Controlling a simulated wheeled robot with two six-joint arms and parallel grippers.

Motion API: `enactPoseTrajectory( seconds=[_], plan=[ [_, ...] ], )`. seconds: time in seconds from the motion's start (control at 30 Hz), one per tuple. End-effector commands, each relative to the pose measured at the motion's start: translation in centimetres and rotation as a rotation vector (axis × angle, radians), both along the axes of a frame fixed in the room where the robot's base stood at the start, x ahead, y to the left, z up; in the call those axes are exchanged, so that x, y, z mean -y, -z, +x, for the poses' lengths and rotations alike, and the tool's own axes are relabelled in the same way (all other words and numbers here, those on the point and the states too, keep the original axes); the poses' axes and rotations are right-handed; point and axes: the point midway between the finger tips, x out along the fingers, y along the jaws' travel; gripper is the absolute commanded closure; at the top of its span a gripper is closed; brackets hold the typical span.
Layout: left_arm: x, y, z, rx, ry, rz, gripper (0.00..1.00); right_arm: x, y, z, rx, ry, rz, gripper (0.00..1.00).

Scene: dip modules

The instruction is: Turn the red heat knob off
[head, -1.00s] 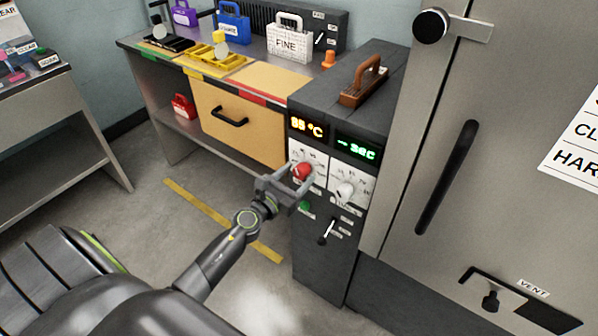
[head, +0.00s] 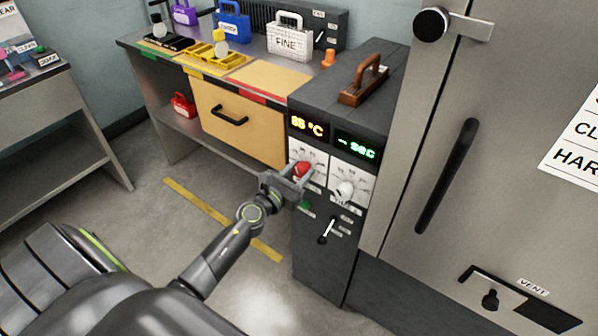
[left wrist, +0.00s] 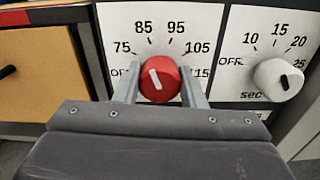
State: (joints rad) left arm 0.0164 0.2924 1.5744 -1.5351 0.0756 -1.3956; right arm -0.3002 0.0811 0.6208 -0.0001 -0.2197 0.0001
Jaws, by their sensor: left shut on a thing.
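The red heat knob (head: 302,168) sits on the white dial panel of the dark control cabinet. My left gripper (head: 300,177) is shut on it, with one finger on each side. In the left wrist view the red knob (left wrist: 160,79) shows between the two fingers (left wrist: 160,88). Its white pointer line is tilted up and to the left, toward the 75 to 85 side of the dial. The OFF label is at the dial's lower left, partly hidden by a finger. The amber display (head: 306,124) above the knob seems to read 85 °C. My right gripper is out of view.
A white timer knob (head: 345,190) is close to the right, also in the left wrist view (left wrist: 278,80). Below are a green button (head: 305,204) and a lever switch (head: 326,231). A yellow drawer (head: 238,122) is to the left, a large metal door to the right.

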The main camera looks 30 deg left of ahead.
Motion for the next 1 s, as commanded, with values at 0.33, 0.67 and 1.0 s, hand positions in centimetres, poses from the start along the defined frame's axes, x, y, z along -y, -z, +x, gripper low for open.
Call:
enactPoseTrajectory(
  seconds=[0.33, 0.67, 1.0],
  plan=[
    [-0.04, -0.03, -0.01, -0.011, 0.0, -0.142, 0.86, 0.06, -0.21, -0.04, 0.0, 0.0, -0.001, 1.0],
    [-0.13, -0.02, 0.0, -0.035, 0.0, -0.436, 0.86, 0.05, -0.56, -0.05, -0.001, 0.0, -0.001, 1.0],
    [-0.22, 0.03, 0.01, -0.061, 0.0, -0.759, 0.86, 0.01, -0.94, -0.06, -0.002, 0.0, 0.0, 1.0]
  ],
)
